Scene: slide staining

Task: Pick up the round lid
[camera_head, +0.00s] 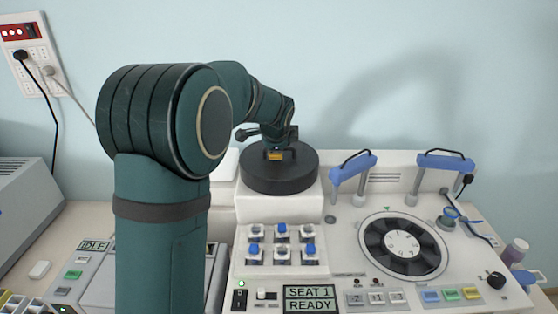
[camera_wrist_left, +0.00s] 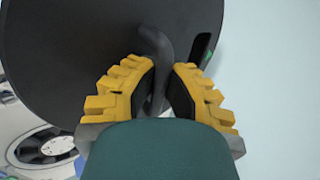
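The round lid (camera_head: 280,182) is a thick dark disc on top of a raised white block of the staining machine, at the middle of the head view. My left gripper (camera_head: 275,154) is above it, reaching down to its top. In the left wrist view the lid (camera_wrist_left: 70,60) fills the upper left, with a curved dark handle (camera_wrist_left: 158,45). My left gripper's yellow fingers (camera_wrist_left: 165,70) are closed in on both sides of this handle, their tips appearing to touch it. The lid looks level, with no clear gap beneath it. My right gripper is not in view.
The white machine has a grid of blue-and-white knobs (camera_head: 281,245), two blue handles (camera_head: 352,166) and a round dark rotor (camera_head: 401,245) to the right. A screen (camera_head: 310,298) reads "SEAT 1 READY". A wall lies behind. My left arm covers the middle left.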

